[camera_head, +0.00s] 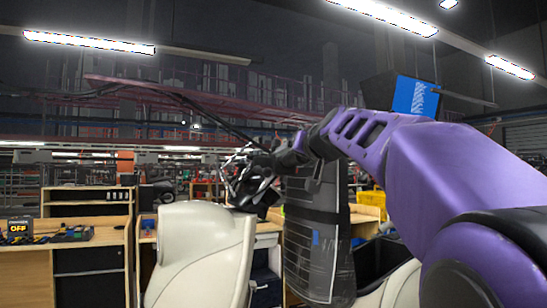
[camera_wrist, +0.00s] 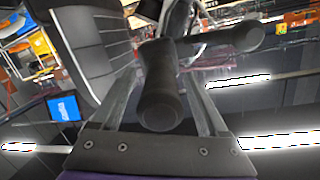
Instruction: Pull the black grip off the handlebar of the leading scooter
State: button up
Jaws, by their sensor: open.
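In the wrist view a black grip (camera_wrist: 160,92) lies between the two fingers of my gripper (camera_wrist: 160,76), its rounded end toward the camera. The fingers are apart, one on each side; I cannot tell whether either touches it. A second dark grip (camera_wrist: 236,40) sticks out to the right, beyond my right finger. In the head view my gripper (camera_head: 262,172) is at dark, thin handlebar parts (camera_head: 246,182), above a cream body panel (camera_head: 200,255) that seems to belong to the scooter. The grip is hard to make out there.
A tall dark panel in clear wrap (camera_head: 318,235) stands just right of the cream panel; it fills the upper left of the wrist view (camera_wrist: 92,40). A wooden workbench (camera_head: 75,255) with small items is at the left. Yellow bins (camera_head: 372,205) are behind.

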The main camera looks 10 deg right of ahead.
grip_shut()
jog(key=c, duration=0.7)
grip_release()
jog(key=shift+c, duration=0.2)
grip_shut()
jog(key=shift+s+d, duration=0.1)
jog(key=shift+s, duration=0.15)
jog(key=shift+s, duration=0.35)
